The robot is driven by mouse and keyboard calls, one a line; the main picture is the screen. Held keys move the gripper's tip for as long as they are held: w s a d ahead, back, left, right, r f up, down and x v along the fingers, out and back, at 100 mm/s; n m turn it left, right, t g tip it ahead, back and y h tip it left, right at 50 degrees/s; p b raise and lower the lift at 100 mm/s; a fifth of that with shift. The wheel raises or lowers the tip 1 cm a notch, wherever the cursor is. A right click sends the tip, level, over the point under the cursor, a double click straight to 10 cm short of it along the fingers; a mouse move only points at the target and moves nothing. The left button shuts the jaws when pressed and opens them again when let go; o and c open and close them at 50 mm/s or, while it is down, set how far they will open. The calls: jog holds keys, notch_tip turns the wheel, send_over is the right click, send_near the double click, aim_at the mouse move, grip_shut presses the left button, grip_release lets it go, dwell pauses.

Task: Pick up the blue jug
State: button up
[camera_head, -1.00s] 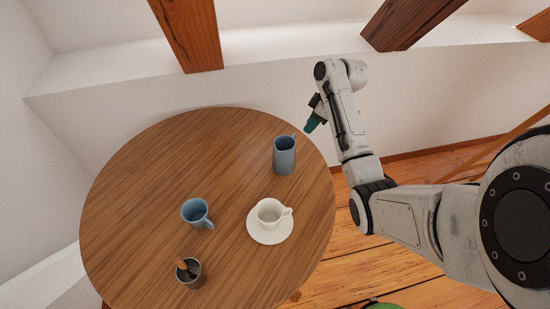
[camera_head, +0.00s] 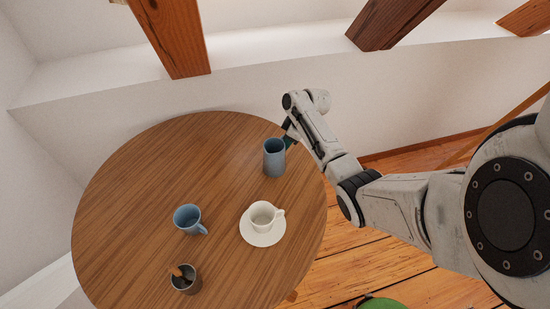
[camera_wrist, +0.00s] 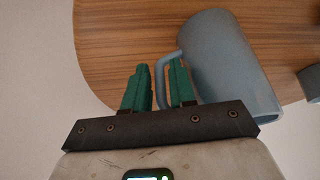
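The blue jug (camera_head: 274,158) stands upright near the right edge of the round wooden table (camera_head: 130,190). In the wrist view the jug (camera_wrist: 232,65) fills the upper right, with its handle toward my gripper (camera_wrist: 160,68). My gripper's two green fingers are apart, and the handle shows between them, closer to the right finger. Whether a finger touches it I cannot tell. In the head view my gripper (camera_head: 288,141) is at the jug's right side, partly hidden behind the jug and my arm.
A white cup (camera_head: 263,213) on a saucer (camera_head: 262,238), a blue mug (camera_head: 187,219) and a dark cup (camera_head: 185,280) with a brown item in it stand on the table. The table's left part is clear. A white wall (camera_head: 240,90) rises behind.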

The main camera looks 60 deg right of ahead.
jog(key=shift+c, duration=0.4)
grip_shut()
dwell(1.0)
